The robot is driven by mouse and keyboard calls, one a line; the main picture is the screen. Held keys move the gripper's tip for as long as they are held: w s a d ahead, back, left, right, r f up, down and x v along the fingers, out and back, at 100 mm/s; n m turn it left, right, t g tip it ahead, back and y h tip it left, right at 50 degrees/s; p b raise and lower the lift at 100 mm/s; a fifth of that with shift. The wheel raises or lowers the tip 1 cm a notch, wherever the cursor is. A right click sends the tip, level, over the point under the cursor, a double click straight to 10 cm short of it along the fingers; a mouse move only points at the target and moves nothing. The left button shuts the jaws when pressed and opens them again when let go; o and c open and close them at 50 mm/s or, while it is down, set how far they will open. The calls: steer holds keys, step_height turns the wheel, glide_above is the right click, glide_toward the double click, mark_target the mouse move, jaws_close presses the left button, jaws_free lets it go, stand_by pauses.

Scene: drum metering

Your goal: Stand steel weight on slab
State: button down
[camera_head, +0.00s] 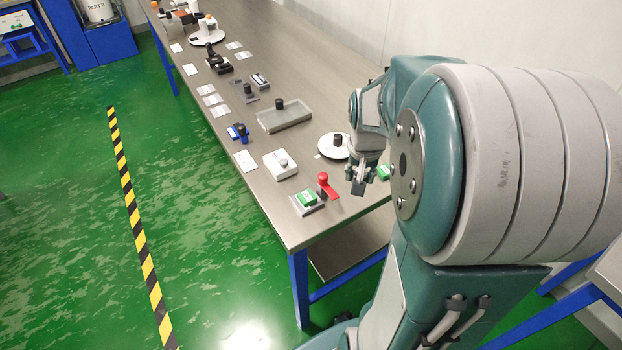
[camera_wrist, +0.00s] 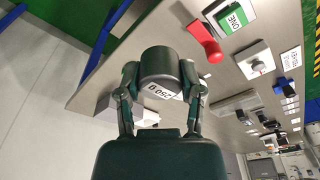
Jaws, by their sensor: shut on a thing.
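My gripper (camera_wrist: 160,92) is shut on a dark, steel-looking cylinder (camera_wrist: 158,62) with a white label bearing printed digits, which I take for the steel weight. One finger is on each side of it. A grey rectangular slab or shallow tray (camera_head: 287,121) lies farther along the bench, apart from my gripper. A small black knob-like piece (camera_head: 280,104) shows at its far side. I cannot tell for sure that this is the slab meant.
Near my gripper are a red handle (camera_head: 325,189), a green-topped block (camera_head: 308,199), a white box with a knob (camera_head: 280,166) and a white round plate (camera_head: 329,149) with a dark cylinder. Several cards and fixtures line the steel bench. A wall runs behind it.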

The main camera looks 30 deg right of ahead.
steer(key=shift+s+d+r, duration=0.4)
steer(key=shift+s+d, duration=0.05)
steer(key=shift+d, duration=0.05)
steer(key=shift+a+r+m, duration=0.1)
steer(key=shift+a+m, duration=0.1)
steer(key=shift+m, duration=0.1)
steer(key=w+a+f, duration=0.3)
steer(key=w+a, duration=0.2)
glide_above(308, 194)
steer(key=f, duration=0.6)
steer(key=shift+s, duration=0.35)
steer(key=shift+w+a+f, duration=0.1)
steer(key=shift+a+f, duration=0.1)
steer(key=shift+a, duration=0.15)
step_height(308, 194, down, 3)
steer(key=shift+w+f, duration=0.1)
steer(key=shift+f, duration=0.05)
steer(key=shift+d+f, duration=0.1)
steer(key=shift+d, duration=0.2)
